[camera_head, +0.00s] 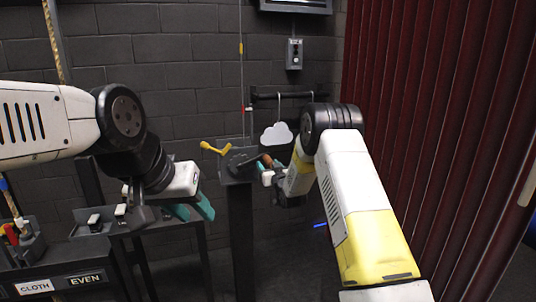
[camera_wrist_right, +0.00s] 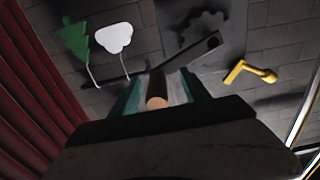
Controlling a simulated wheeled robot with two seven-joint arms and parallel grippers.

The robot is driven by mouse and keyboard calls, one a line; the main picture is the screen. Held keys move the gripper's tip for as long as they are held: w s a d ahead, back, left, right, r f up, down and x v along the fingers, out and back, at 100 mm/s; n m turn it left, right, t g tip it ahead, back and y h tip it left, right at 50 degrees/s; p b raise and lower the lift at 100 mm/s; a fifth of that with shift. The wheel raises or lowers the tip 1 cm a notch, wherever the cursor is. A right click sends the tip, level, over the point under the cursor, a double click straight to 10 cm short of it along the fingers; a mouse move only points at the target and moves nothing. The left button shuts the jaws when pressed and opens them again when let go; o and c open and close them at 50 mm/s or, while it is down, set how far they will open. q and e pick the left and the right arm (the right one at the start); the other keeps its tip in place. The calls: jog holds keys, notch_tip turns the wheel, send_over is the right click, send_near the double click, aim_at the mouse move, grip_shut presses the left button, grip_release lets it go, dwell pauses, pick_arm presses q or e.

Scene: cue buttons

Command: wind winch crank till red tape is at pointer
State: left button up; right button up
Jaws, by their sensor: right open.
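The winch (camera_head: 238,164) stands on a dark post against the wall. Its dark crank arm (camera_wrist_right: 185,62) carries a wooden handle (camera_wrist_right: 156,101), which also shows in the head view (camera_head: 267,160). My right gripper (camera_head: 267,171) is open, with its teal fingers on either side of the handle in the wrist view (camera_wrist_right: 160,92); I cannot tell whether they touch it. A thin line (camera_head: 241,75) runs up from the winch with a yellow mark. A small red-and-white spot (camera_head: 249,108) sits beside it; tape and pointer are too small to separate. My left gripper (camera_head: 191,210) is open and empty.
A yellow lever (camera_head: 215,148) sits at the left of the winch. A white cloud (camera_head: 277,134) and a green tree (camera_wrist_right: 75,40) hang from a rail. A red curtain (camera_head: 430,100) closes the right.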

jog(key=v, duration=0.9)
jog(key=shift+s+d, duration=0.15)
jog(key=shift+d, duration=0.15)
jog(key=shift+r, duration=0.1)
jog(key=s+d+r+m+g+h, duration=0.1)
jog(key=s+d+r+g+h, duration=0.1)
jog(key=s+d+r, duration=0.35)
jog(key=s+d+r+m+g+h, duration=0.1)
jog(key=s+d+r+g, duration=0.1)
jog(key=s+r, duration=0.5)
jog(key=s+d+r+g, duration=0.1)
jog(key=s+d+g, duration=0.1)
jog(key=s, duration=1.3)
jog(key=s+d+r+m+g, duration=0.1)
jog(key=s+g, duration=0.4)
jog(key=s, duration=1)
jog(key=shift+s+d, duration=0.4)
jog(key=shift+d, duration=0.05)
